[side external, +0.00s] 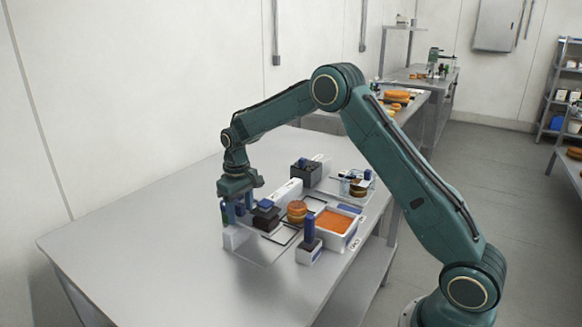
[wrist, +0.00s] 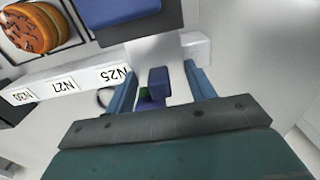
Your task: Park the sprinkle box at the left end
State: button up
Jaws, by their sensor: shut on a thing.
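My gripper (side external: 236,205) is low over the left end of the row of goods on the metal table. It is shut on a blue-handled thing, whose upright dark blue grip (wrist: 158,82) shows between the fingers in the wrist view, with bits of purple and green below it. The fingers hide most of this thing, and I cannot tell if it is the sprinkle box or if it touches the table.
A dark box with a blue top (side external: 266,215) stands close right of my gripper. A labelled white rail (wrist: 62,84) runs alongside. The table's left part (side external: 130,235) is clear.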

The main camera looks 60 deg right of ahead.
jog(key=shift+a+r, duration=0.1)
jog(key=shift+a, duration=1)
jog(key=o, duration=0.9)
jog(key=shift+r, duration=3.45)
